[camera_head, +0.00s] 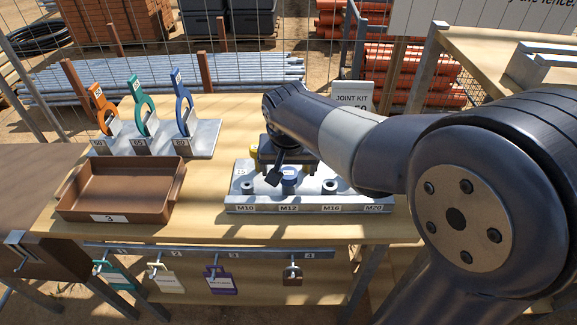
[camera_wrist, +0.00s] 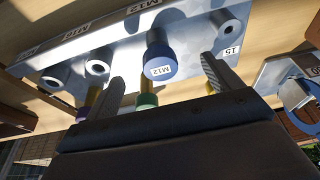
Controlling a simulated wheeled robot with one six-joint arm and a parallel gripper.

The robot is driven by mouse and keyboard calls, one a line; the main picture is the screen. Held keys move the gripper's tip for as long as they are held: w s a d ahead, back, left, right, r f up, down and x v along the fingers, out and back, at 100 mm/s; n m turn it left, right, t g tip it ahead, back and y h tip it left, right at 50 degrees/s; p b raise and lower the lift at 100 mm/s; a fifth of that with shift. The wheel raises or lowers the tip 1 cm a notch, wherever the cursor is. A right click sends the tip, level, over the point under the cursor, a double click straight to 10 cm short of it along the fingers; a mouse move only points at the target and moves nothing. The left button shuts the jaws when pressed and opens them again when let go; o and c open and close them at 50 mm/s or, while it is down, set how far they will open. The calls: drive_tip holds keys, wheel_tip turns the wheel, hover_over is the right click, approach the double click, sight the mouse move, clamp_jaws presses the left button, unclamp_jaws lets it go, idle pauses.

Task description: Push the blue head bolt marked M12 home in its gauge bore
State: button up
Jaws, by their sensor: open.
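The blue head bolt (camera_wrist: 160,62), marked M12, stands in a bore of the metal gauge block (camera_wrist: 120,45). In the head view the blue bolt (camera_head: 289,184) is upright behind the M12 label, with its head above the block (camera_head: 310,207). How deep it sits is hard to tell. My gripper (camera_wrist: 162,70) is open, with one finger on each side of the blue head in the wrist view and a visible gap to both. In the head view my gripper (camera_head: 285,167) is just above and behind the bolt, pointing down, its fingers partly hidden.
Green (camera_wrist: 146,101) and purple (camera_wrist: 83,113) heads show behind the bolt, close to my gripper; a yellow head (camera_head: 253,158) stands at the block's back left. A brown tray (camera_head: 120,215) is to the left. A rack with ring-handled tools (camera_head: 205,138) stands behind it.

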drive_tip(key=p+v, duration=0.2)
drive_tip(key=v, duration=0.2)
drive_tip(key=shift+r, duration=0.2)
drive_tip(key=v, duration=1.1)
drive_tip(key=shift+f, duration=0.15)
drive_tip(key=shift+b+x, duration=0.95)
drive_tip(key=shift+x, duration=6.1)
